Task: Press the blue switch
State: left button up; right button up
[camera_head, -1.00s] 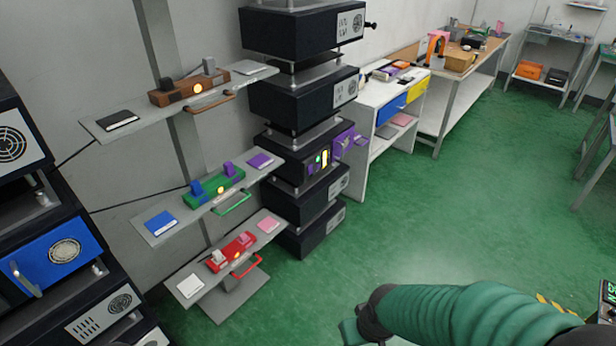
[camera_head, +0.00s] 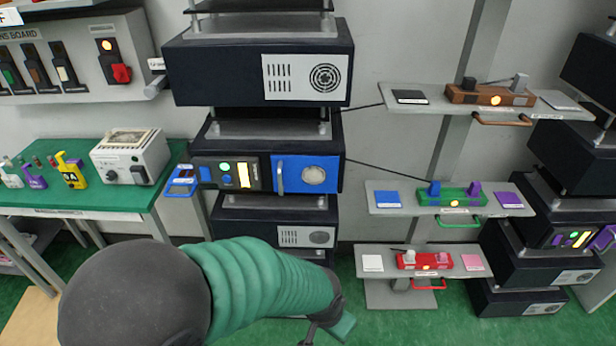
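A green lever fixture (camera_head: 461,196) sits on the middle shelf at the right. It has a blue lever (camera_head: 434,188) on its left and a purple lever (camera_head: 474,188) on its right, both standing up. A blue card (camera_head: 387,199) lies to its left and a purple card (camera_head: 508,199) to its right. My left gripper (camera_head: 340,328) is at the bottom middle, below and left of this shelf and apart from it. It is small and partly hidden, so its opening is unclear. My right gripper is not in view.
A brown fixture (camera_head: 490,97) is on the shelf above, a red fixture (camera_head: 425,261) on the shelf below. A dark rack with a blue panel (camera_head: 306,175) stands left of the shelves. A green table (camera_head: 75,200) is at the left. Another dark rack (camera_head: 520,290) stands right.

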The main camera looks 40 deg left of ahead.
aim_at(205, 172)
jog(key=u, duration=1.85)
